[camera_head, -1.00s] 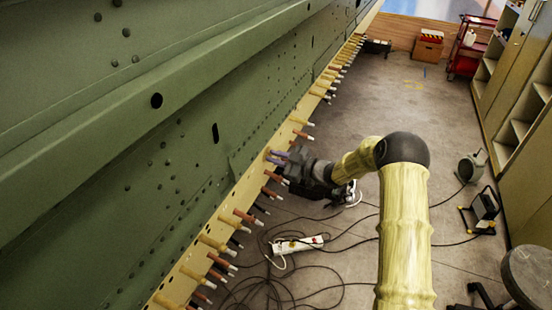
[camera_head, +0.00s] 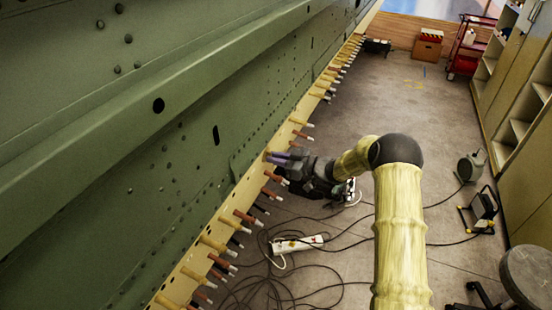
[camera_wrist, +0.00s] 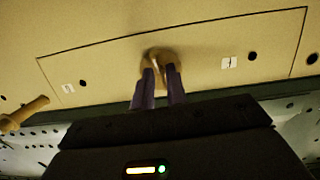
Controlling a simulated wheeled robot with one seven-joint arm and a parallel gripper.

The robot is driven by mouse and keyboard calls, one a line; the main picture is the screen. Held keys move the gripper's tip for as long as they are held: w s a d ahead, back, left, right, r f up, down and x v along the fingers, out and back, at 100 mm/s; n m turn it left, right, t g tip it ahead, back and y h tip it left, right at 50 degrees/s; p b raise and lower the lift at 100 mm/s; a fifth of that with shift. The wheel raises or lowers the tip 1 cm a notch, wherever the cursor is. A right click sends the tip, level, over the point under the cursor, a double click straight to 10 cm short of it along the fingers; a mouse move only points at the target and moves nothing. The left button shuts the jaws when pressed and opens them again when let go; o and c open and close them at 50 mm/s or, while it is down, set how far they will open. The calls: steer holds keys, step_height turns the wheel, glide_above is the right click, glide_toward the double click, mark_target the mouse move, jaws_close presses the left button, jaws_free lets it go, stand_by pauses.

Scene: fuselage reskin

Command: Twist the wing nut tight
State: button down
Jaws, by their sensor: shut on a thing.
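The wing nut (camera_wrist: 163,56) is a tan piece on the yellow-tan panel (camera_wrist: 100,65), in the upper middle of the wrist view. My gripper (camera_wrist: 160,82) has two purple fingers, one on each side of it, shut on it. In the head view my gripper (camera_head: 278,157) reaches the yellow strip (camera_head: 252,185) along the lower edge of the green fuselage skin (camera_head: 90,130). The wing nut is hidden there by the gripper and too small to make out.
Several copper and tan pins (camera_head: 245,217) stick out of the strip on both sides of my gripper. A white power strip (camera_head: 297,243) and black cables lie on the floor below. Cabinets (camera_head: 510,90) and a stool (camera_head: 528,275) stand at the right.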

steer(key=shift+d+f, duration=0.1)
steer(key=shift+f, duration=0.05)
stand_by(0.6)
steer(key=c, duration=1.4)
jaws_free()
steer(key=shift+c, duration=0.2)
steer(key=b+v, duration=0.4)
steer(key=v, duration=1.3)
steer(key=shift+d, duration=0.2)
